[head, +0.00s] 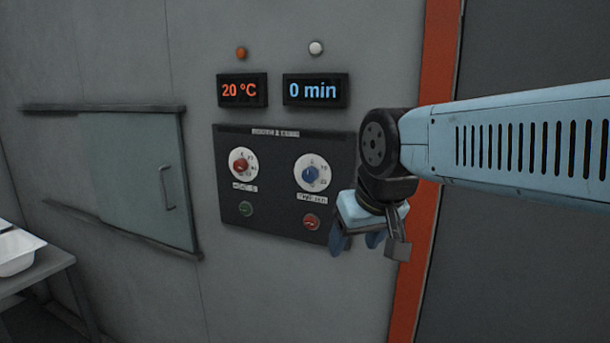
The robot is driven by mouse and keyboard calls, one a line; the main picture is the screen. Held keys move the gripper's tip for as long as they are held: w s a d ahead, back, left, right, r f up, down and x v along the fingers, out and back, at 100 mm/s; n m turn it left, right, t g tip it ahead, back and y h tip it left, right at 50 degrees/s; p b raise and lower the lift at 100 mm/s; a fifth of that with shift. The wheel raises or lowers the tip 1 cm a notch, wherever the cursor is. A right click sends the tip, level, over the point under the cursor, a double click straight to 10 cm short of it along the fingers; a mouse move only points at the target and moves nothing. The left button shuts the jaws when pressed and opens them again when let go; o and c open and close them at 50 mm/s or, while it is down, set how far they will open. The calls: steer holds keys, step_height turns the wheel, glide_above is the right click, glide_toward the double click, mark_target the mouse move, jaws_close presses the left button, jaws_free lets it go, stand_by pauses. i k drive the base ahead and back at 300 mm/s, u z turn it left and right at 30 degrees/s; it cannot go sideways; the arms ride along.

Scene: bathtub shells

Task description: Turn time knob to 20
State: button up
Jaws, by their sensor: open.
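The time knob (311,174) is blue on a round white dial, on the right half of a dark control panel (275,220) on the grey wall. The display (316,90) above it reads "0 min" in blue. A red knob (240,165) on a white dial sits to its left, under a display (242,90) reading "20 °C". My gripper (357,240) is open and empty, pointing down, below and to the right of the blue knob and apart from it. It covers the panel's lower right corner.
A green button (246,209) and a red button (312,222) sit below the knobs. Orange and white lamps are above the displays. A sliding hatch (135,175) with a handle is at left, near a table (35,272) holding a white tub (18,255). An orange vertical strip (437,55) stands at right.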

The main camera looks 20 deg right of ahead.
mark_target(310, 174)
steer(key=u, duration=0.55)
steer(key=k, duration=1.5)
steer(key=z, duration=0.7)
steer(key=i, duration=1)
steer(key=u, duration=0.05)
